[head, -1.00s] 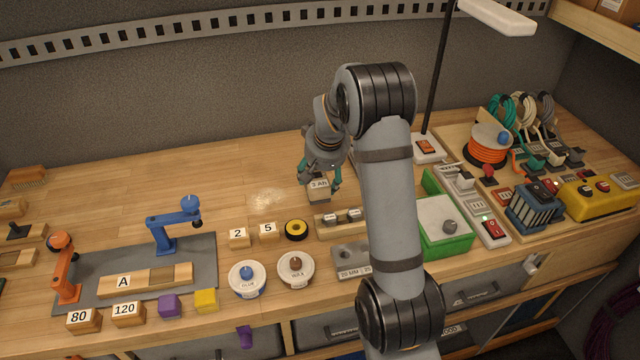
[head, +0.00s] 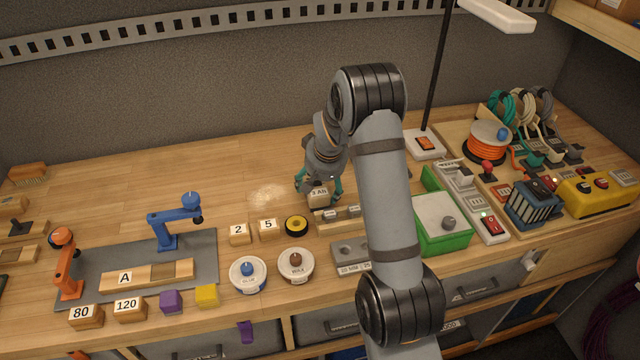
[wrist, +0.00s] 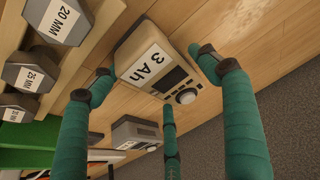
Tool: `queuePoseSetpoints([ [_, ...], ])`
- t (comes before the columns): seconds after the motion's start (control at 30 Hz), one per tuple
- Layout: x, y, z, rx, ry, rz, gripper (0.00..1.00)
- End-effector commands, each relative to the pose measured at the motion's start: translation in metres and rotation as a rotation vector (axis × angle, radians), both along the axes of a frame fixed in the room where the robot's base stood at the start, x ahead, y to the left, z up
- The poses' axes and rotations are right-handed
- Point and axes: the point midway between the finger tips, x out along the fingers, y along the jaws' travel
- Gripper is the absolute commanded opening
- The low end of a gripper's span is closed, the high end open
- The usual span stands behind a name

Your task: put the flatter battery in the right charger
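In the wrist view, the block (wrist: 148,60) shows a white label, a dark panel and a round pale knob. My gripper (wrist: 155,75) has green fingers spread around it. A gap shows between the block and the right finger. Whether the left finger touches it is unclear. A second grey box (wrist: 135,132) is partly behind the fingers in the wrist view. I cannot make out any charger surely; my arm hides part of the bench.
A wooden rack (head: 326,229) with labelled grey hexagonal pieces stands just in front of the block. A black-and-yellow ring (head: 296,225) and numbered blocks lie left. A green case (head: 440,240) and a power strip (head: 485,218) are right.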

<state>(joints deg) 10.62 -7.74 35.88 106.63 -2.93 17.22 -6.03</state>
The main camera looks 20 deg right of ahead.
Motion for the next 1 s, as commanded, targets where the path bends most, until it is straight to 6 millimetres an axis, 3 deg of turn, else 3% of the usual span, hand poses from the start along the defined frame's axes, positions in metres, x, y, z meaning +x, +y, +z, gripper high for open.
queuePoseSetpoints([
  [0.47,-0.001,0.0,0.006,0.0,-0.002,0.0,0.82],
  [1.0,-0.039,0.001,0.1,0.0,-0.004,0.0,0.82],
])
